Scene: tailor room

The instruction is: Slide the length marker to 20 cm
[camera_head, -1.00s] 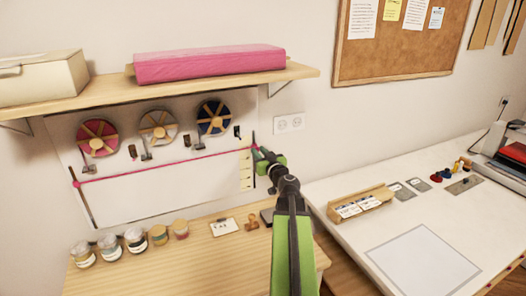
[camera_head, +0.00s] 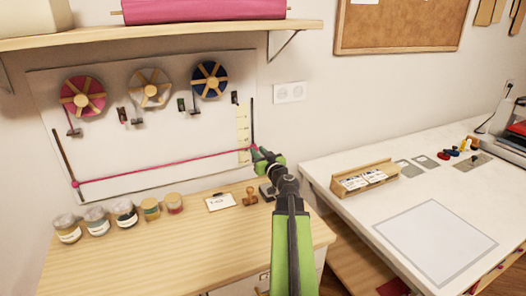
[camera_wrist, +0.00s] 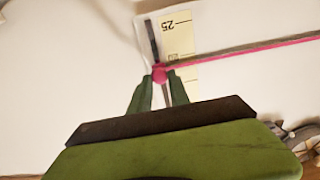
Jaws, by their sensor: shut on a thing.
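The length marker is a pink knob (camera_wrist: 160,74) on a dark upright rail (camera_head: 252,118) at the right of the wall board. My gripper (camera_head: 257,151) is shut on this knob, one green fingertip on each side in the wrist view. A pink line (camera_head: 165,165) runs from it across the board to another pink knob (camera_head: 75,184) on the left rail. The pale scale strip (camera_head: 243,125) stands beside the right rail. In the wrist view, a rotated "25" shows on the strip (camera_wrist: 180,22); the line crosses the strip short of it.
Three ribbon reels (camera_head: 151,88) hang above the line. A shelf (camera_head: 180,32) juts out over the board.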

